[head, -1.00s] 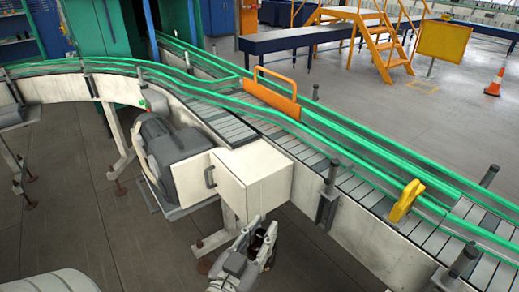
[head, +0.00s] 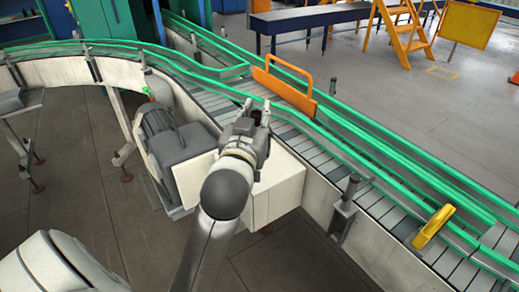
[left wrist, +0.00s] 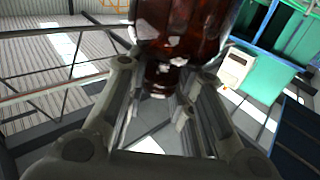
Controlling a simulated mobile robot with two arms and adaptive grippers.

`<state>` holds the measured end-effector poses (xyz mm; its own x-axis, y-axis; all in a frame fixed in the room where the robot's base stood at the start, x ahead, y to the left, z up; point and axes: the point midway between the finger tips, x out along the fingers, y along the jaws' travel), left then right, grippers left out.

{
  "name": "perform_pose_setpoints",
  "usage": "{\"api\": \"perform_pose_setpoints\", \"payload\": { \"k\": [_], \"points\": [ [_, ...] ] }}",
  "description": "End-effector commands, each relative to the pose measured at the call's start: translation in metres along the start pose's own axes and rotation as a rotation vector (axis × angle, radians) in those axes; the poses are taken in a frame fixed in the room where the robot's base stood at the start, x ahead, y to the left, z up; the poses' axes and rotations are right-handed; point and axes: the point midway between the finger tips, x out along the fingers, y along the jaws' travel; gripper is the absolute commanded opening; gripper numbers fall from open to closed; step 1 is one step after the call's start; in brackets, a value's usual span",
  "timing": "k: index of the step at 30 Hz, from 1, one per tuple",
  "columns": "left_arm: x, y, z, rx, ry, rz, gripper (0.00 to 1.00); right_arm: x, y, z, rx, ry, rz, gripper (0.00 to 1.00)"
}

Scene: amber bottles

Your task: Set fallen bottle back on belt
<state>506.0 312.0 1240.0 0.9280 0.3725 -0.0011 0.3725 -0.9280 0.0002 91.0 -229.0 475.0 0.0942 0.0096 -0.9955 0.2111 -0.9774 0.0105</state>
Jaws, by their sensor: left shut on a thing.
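My left gripper (head: 258,112) is raised at the near side of the conveyor belt (head: 322,157), in front of the orange guard plate in the head view. It is shut on an amber bottle, which the gripper and arm largely hide in the head view. In the left wrist view the dark brown, glossy bottle (left wrist: 178,38) sits between the fingers of my left gripper (left wrist: 168,85), its wide part at the top edge of the picture. Whether it is over the belt or touching it cannot be told. My right gripper is not in view.
Green guide rails (head: 385,168) run along both sides of the belt. An orange plate (head: 283,90) and a yellow bracket (head: 433,227) stand on the belt's line. A grey motor (head: 172,140) and a pale box (head: 277,190) jut out on the near side.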

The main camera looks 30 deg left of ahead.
Motion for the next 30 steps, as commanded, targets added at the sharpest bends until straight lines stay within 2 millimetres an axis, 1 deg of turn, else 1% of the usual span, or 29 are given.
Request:
{"api": "perform_pose_setpoints", "payload": {
  "k": [5,9,13,14,15,21,30],
  "points": [
    [0.029,-0.006,0.011,0.006,-0.004,-0.003,0.0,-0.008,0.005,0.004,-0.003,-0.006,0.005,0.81],
    [0.059,-0.011,0.024,0.005,-0.004,-0.003,0.0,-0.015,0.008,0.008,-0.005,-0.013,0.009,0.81],
    [0.084,-0.015,0.034,0.004,-0.002,-0.003,0.0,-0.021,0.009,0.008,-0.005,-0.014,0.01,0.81],
    [0.09,-0.016,0.038,0.003,-0.003,-0.003,0.0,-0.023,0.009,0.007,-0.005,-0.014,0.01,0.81],
    [0.095,-0.017,0.048,0.003,-0.006,-0.003,0.0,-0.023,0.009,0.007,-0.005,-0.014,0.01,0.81],
    [0.12,-0.021,0.078,0.002,-0.003,-0.002,0.0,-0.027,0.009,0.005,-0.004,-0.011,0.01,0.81],
    [0.135,-0.023,0.098,0.0,-0.002,-0.002,0.0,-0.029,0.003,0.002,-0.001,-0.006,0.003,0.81]
  ]
}}
